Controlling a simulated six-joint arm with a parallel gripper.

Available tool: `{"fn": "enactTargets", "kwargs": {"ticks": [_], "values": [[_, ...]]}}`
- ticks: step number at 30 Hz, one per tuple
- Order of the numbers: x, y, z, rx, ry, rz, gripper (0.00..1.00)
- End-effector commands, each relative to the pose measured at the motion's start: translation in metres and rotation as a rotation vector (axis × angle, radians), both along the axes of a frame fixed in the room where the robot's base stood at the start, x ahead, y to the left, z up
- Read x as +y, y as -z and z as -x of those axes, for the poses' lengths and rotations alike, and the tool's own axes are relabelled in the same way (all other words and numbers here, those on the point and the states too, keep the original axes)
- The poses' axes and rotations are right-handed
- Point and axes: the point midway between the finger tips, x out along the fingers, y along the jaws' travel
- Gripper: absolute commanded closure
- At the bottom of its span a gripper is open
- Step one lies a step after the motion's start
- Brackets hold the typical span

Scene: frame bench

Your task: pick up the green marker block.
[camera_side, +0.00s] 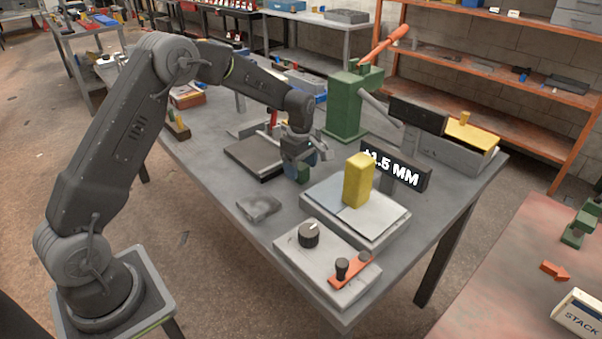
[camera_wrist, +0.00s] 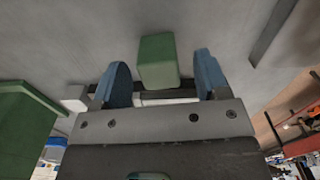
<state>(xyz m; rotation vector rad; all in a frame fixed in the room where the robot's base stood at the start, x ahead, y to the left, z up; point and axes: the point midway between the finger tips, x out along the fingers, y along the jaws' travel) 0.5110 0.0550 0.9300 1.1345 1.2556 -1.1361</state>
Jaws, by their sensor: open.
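The green marker block (camera_wrist: 158,58) stands on the grey bench top. In the wrist view it lies between and a little beyond the two blue fingertips of my gripper (camera_wrist: 162,85), with a gap on each side. The gripper is open and holds nothing.
A yellow block (camera_side: 358,180) stands on a pale plate to the right, before a dark display (camera_side: 395,168). A dark flat plate (camera_side: 252,157) lies left of the gripper. A green press (camera_side: 345,105) stands behind. A control box (camera_side: 325,262) sits at the front corner.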

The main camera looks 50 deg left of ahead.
Motion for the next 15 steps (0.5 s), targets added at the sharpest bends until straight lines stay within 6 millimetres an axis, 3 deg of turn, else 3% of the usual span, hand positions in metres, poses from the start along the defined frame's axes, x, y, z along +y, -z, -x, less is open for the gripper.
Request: {"fn": "enactTargets", "kwargs": {"ticks": [6,13,15], "values": [[0.000,0.022,0.000,0.000,0.000,0.000,0.32],[0.000,0.023,0.000,-0.001,0.000,0.000,0.32],[0.000,0.023,0.000,-0.001,0.000,0.000,0.39]]}}
